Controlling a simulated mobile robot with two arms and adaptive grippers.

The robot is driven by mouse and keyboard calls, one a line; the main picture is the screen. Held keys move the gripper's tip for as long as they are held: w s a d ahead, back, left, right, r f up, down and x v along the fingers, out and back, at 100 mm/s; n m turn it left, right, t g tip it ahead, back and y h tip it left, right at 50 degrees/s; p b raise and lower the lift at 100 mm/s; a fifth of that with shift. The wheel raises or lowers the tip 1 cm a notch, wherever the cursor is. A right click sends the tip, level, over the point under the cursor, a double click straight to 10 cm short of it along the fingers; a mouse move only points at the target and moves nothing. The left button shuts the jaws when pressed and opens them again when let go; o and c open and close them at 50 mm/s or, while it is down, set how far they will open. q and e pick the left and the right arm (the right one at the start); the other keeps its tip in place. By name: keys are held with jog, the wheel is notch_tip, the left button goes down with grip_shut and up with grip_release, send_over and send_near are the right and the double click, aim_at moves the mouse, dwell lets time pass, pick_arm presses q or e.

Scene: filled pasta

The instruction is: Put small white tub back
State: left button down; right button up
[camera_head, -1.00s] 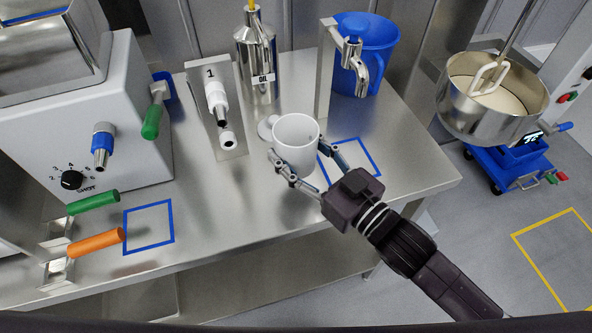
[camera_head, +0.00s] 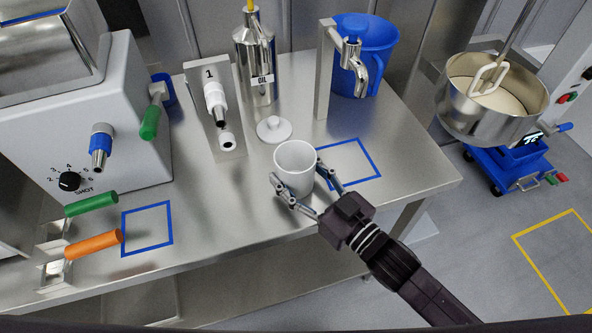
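The small white tub (camera_head: 294,170) is upright and open at the top, over the front middle of the steel table. My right gripper (camera_head: 302,190) comes from the lower right with one finger on each side of the tub and is shut on it. I cannot tell whether the tub's base touches the table. A round white lid with a knob (camera_head: 274,129) lies on the table behind the tub. My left gripper is not in view.
A blue square outline (camera_head: 374,166) lies right of the tub and another (camera_head: 171,226) lies to the left. Behind stand a dispenser marked 1 (camera_head: 234,95), an oil bottle (camera_head: 258,60), a steel tap (camera_head: 325,85) and a blue jug (camera_head: 378,42). The steel table (camera_head: 225,195) is clear left of the tub.

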jog(key=o, duration=0.3)
jog(key=shift+r, duration=0.1)
jog(key=b+v, duration=0.1)
jog(key=v, duration=0.9)
jog(key=shift+b, duration=0.4)
jog(key=shift+v, duration=1.05)
jog(key=shift+s, duration=0.1)
